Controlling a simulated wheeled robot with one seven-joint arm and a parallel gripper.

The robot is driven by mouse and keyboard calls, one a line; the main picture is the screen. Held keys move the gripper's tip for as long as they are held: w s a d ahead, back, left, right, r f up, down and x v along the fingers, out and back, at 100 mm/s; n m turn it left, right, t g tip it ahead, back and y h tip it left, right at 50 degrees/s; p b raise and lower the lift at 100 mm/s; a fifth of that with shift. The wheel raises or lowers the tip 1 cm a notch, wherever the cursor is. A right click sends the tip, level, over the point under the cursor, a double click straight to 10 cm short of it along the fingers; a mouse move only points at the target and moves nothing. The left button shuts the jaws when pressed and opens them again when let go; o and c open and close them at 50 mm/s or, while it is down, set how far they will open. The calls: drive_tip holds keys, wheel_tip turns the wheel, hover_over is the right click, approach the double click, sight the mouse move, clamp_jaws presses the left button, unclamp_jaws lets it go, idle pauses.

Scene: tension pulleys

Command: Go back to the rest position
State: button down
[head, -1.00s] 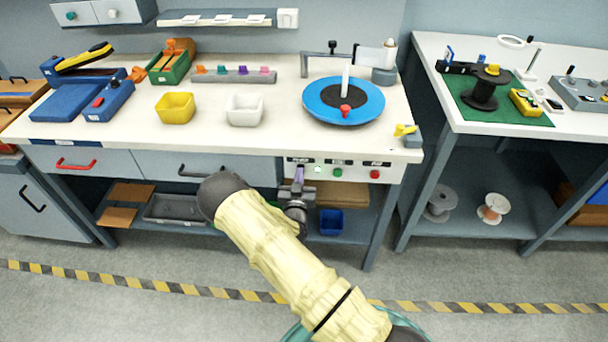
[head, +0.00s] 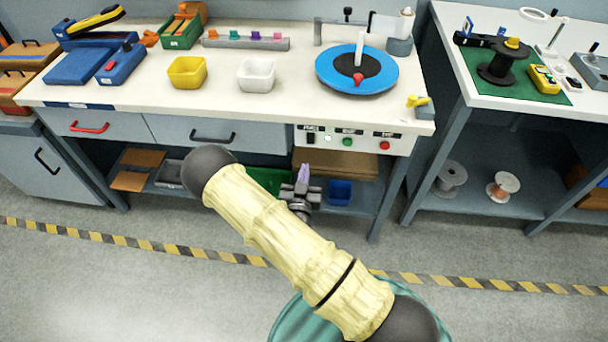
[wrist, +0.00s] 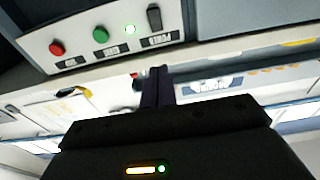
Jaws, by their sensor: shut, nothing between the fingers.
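My gripper (head: 304,172) is in front of the workbench, below the button panel and at the height of the lower shelf in the head view. Its purple-grey fingers point up and are together with nothing between them. In the wrist view the dark shut fingers (wrist: 156,86) stand in the middle, close below the control panel (wrist: 105,38) in the picture. My arm in its pale yellow cover reaches from the lower right up to a dark joint left of the gripper.
The workbench top (head: 295,105) carries a blue turntable (head: 328,72), a yellow bin (head: 187,72) and a white bin (head: 256,75). A blue bin (head: 340,193) stands on the lower shelf. A second bench (head: 490,98) is at right. The floor in front is clear.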

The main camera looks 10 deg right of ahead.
drive_tip(key=shift+s+a, duration=0.1)
drive_tip(key=shift+s, duration=0.25)
idle(0.3)
drive_tip(key=s+d+r+n+g+y, duration=0.2)
drive_tip(key=s+d+r+g+y, duration=0.1)
drive_tip(key=s+r+g, duration=0.55)
drive_tip(key=s+d+r+n+g+y, duration=0.15)
drive_tip(key=s+d+r+g, duration=0.25)
drive_tip(key=s+r+g, duration=0.4)
wheel_tip(320, 180, up, 12)
drive_tip(key=s+t+p, duration=0.1)
drive_tip(key=p, duration=1.1)
drive_tip(key=shift+a+y+p, duration=0.3)
drive_tip(key=shift+y+p, duration=0.05)
drive_tip(key=shift+p, duration=0.05)
